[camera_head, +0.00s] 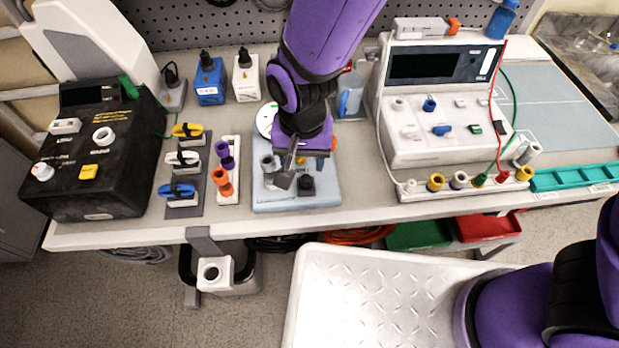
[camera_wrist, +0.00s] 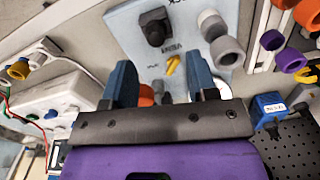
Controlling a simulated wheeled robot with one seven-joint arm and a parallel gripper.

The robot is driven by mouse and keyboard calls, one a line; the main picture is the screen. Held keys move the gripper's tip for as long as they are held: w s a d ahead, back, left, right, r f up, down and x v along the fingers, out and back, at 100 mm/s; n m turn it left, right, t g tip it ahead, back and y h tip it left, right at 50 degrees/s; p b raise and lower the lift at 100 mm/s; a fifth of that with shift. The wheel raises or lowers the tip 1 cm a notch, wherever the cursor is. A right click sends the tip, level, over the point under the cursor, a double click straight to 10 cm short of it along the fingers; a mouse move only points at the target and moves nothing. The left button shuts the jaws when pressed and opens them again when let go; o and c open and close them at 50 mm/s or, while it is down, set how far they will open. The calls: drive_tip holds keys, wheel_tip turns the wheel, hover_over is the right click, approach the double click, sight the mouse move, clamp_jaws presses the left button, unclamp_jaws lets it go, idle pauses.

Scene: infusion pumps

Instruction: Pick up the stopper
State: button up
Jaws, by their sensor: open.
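My gripper (camera_head: 291,165) points down over a pale blue board (camera_head: 318,203) in the middle of the bench. In the wrist view my gripper (camera_wrist: 160,82) has its blue fingers apart, with nothing held between them. The board (camera_wrist: 188,12) carries a black knob-like piece (camera_wrist: 155,32), a yellow lever (camera_wrist: 173,64) and two grey round pieces, one of them larger (camera_wrist: 228,52). An orange piece (camera_wrist: 146,95) shows partly behind the fingers. I cannot tell for sure which piece is the stopper. In the head view the black piece (camera_head: 306,185) stands right of the fingers.
A black device (camera_head: 95,150) and a strip of coloured clips (camera_head: 187,203) stand left. A white rack holds purple and orange pieces (camera_head: 222,183). A pegboard (camera_head: 200,22) closes the back.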

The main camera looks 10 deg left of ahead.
sight(306, 177)
drive_tip(key=shift+w+d+f, duration=0.1)
drive_tip(key=shift+d+f, duration=0.05)
drive_tip(key=shift+f, duration=1.45)
drive_tip(key=shift+w+d+f, duration=0.1)
drive_tip(key=shift+f, duration=1.5)
drive_tip(key=shift+s, duration=0.1)
clamp_jaws()
